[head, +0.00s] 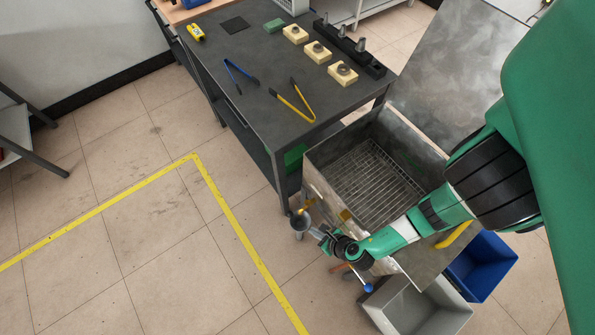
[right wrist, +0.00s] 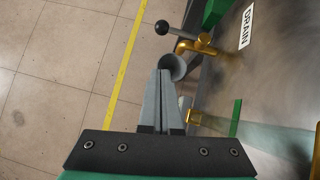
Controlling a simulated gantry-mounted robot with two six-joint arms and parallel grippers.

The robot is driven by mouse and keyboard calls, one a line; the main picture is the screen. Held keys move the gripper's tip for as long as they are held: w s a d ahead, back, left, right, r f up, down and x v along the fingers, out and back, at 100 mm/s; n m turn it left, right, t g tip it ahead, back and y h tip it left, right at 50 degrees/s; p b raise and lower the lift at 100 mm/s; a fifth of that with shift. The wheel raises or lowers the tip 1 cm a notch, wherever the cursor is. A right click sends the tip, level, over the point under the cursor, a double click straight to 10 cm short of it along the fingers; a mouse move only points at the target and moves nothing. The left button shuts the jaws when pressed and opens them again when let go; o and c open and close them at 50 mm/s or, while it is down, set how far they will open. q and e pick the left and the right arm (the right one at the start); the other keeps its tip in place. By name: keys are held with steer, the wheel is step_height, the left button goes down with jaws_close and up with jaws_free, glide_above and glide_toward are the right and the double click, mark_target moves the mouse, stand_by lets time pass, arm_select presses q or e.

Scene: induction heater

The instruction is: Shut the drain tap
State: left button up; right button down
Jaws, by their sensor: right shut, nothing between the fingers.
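The brass drain tap (right wrist: 190,46) sits on the metal tank wall beside a white DRAIN label (right wrist: 247,27) in the right wrist view. Its lever ends in a black ball knob (right wrist: 162,28) that points left, away from the wall. A grey funnel (right wrist: 172,67) is below the tap; it also shows in the head view (head: 300,221). My right gripper (right wrist: 164,76) is shut and empty, its fingertips at or just in front of the funnel, short of the knob. In the head view the right gripper (head: 325,238) is beside the tank's near-left side. My left gripper is out of view.
The open tank (head: 318,168) holds a wire rack (head: 375,175). A dark workbench (head: 240,60) with tongs (head: 293,100) stands behind it. A blue-ended lever (head: 368,288), a grey bin (head: 415,310) and a blue bin (head: 484,265) are nearby. Floor to the left is clear.

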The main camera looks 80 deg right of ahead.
mark_target(298, 209)
steer(key=w+d+f+b, duration=0.2)
steer(key=w+d+f, duration=0.2)
steer(key=w+f, duration=0.2)
steer(key=shift+w+d+b, duration=0.4)
steer(key=shift+w, duration=0.15)
steer(key=shift+f, duration=0.1)
